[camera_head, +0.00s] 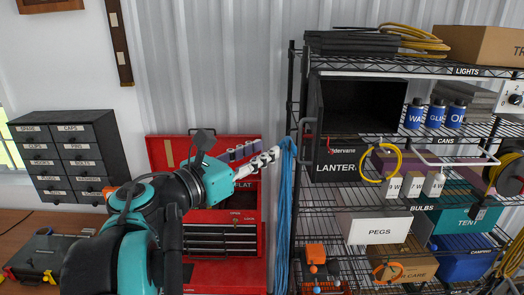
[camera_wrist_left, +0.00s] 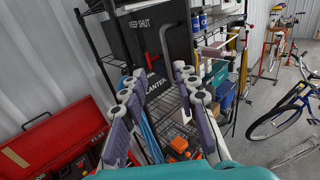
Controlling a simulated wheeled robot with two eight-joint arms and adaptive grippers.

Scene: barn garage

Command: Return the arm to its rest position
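My left arm (camera_head: 130,215) reaches in from the lower left of the head view, bent, with its forearm pointing right. My left gripper (camera_head: 268,156) is in front of the red tool chest's upper part, near the blue rope at the shelf's left side. In the left wrist view the two fingers of my left gripper (camera_wrist_left: 160,74) stand well apart with nothing between them, so it is open and empty. Whether the fingertips touch the rope cannot be told. My right gripper is in neither view.
A wire shelf (camera_head: 345,138) holds a black lantern bin (camera_head: 318,130) and several boxes. Blue rope (camera_head: 286,215) hangs at its left. A red tool chest (camera_head: 222,263) stands behind my arm. A black drawer cabinet (camera_head: 60,125) is at left. Bicycles (camera_wrist_left: 285,110) stand right in the wrist view.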

